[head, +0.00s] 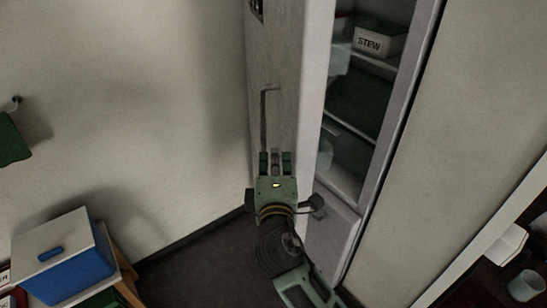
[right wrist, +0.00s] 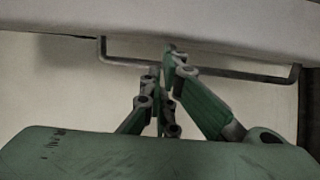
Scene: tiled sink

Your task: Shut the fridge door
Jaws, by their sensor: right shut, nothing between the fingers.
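The fridge door (head: 272,60) stands wide open in the head view, seen nearly edge-on, with its bar handle (head: 264,118) on its outer face. The fridge interior (head: 362,100) is exposed to the right of the door. My right gripper (head: 275,155) is in front of the door's lower part, near the lower end of the handle. In the right wrist view its closed fingertips (right wrist: 170,55) are close to the handle (right wrist: 230,72); I cannot tell whether they touch it. Nothing is between the fingers. My left gripper is not in view.
Inside the fridge, a white container marked STEW (head: 375,41) sits on a shelf. A counter with a cup (head: 525,286) is at the lower right. Dark floor (head: 195,262) shows left of my arm.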

